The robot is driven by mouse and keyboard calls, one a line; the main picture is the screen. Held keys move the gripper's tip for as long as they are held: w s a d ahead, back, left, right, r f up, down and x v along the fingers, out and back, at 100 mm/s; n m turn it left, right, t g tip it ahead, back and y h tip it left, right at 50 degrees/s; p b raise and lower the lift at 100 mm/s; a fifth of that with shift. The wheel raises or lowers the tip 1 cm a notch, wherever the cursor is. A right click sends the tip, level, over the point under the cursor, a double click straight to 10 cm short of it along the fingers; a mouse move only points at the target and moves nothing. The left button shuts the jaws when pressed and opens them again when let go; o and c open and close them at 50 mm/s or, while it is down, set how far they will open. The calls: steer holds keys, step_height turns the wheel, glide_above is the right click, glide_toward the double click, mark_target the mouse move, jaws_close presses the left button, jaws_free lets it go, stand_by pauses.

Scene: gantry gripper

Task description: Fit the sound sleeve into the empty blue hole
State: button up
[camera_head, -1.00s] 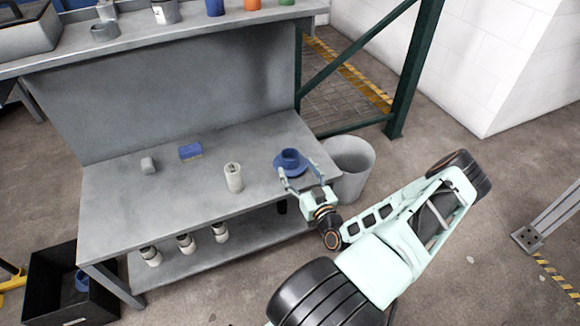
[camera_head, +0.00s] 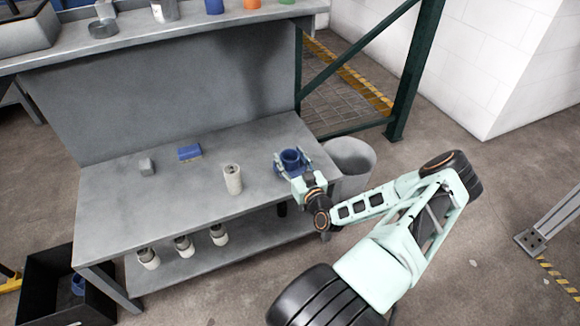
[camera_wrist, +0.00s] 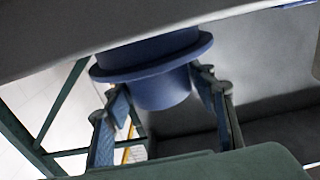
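A blue flanged piece (camera_head: 290,160), round with a raised cup-like collar, stands at the right end of the grey workbench. In the wrist view the blue piece (camera_wrist: 160,80) shows a wide flange and a narrower cylinder. My gripper (camera_head: 291,165) is around it, one finger on each side. In the wrist view my gripper (camera_wrist: 165,100) has its fingers spread beside the narrower cylinder; a gap shows on the left, and contact on the right is unclear. I cannot tell whether this piece is the sleeve or a holder, and no empty blue hole can be made out.
On the workbench (camera_head: 130,222) stand a pale canister (camera_head: 232,179), a blue block (camera_head: 189,152) and a grey block (camera_head: 147,167). Several pale cylinders stand on the lower shelf (camera_head: 250,245). A grey bin (camera_head: 352,160) is at the right. A black crate (camera_head: 45,300) holds something blue.

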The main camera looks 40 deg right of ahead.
steer(key=c, duration=0.9)
steer(key=shift+r, duration=0.1)
